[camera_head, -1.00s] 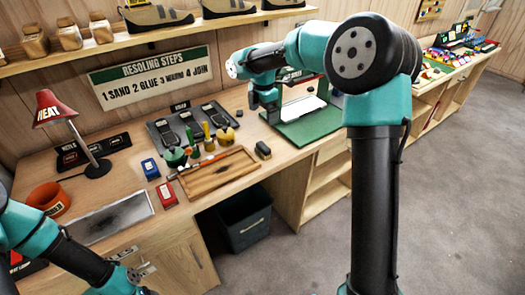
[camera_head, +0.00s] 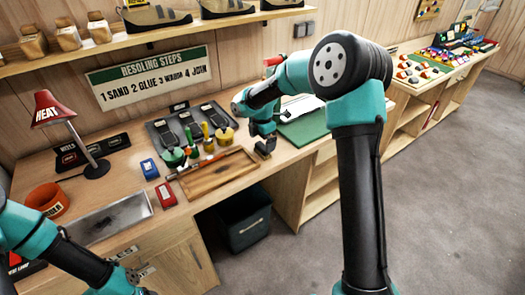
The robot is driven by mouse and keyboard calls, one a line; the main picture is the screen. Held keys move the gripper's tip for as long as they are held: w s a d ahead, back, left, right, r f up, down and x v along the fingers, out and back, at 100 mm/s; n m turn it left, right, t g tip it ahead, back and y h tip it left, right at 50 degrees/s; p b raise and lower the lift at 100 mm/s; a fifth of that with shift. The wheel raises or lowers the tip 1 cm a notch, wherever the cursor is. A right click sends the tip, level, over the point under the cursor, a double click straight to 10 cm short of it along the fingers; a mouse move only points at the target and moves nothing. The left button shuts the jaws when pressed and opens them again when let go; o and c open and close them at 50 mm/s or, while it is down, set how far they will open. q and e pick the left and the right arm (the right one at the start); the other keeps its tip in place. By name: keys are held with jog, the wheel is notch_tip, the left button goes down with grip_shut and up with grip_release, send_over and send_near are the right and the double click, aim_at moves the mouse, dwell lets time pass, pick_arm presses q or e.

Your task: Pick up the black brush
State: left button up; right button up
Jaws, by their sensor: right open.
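The black brush (camera_head: 262,154) lies on the workbench just right of the wooden tray (camera_head: 215,178). It is small and mostly hidden behind my right gripper. My right gripper (camera_head: 265,147) points down directly over the brush, with its fingers open around or just above it; I cannot tell whether they touch it. My left arm comes in at the lower left, and its gripper (camera_head: 138,279) is low in front of the bench, too small and cut off to read its fingers.
Several colored tools and jars (camera_head: 200,140) stand behind the wooden tray. A green mat (camera_head: 303,130) lies right of my right gripper. A red heat lamp (camera_head: 46,107) and a metal tray (camera_head: 108,217) are at left. A dark bin (camera_head: 246,222) stands below the bench.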

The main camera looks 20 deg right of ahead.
aim_at(262, 146)
jog(key=shift+d+f, duration=0.1)
jog(key=shift+f, duration=2.5)
jog(key=c, duration=0.8)
jog(key=shift+r, duration=0.1)
jog(key=shift+w+r, duration=0.1)
jog(key=shift+r, duration=1.2)
jog(key=s+a, duration=0.2)
jog(key=s, duration=0.2)
jog(key=s+a+r, duration=0.1)
jog(key=s+a, duration=0.1)
jog(key=s, duration=0.3)
jog(key=s+a+r, duration=0.1)
jog(key=s+a, duration=0.2)
jog(key=s, duration=0.2)
jog(key=shift+s+r, duration=0.1)
jog(key=shift+s, duration=0.15)
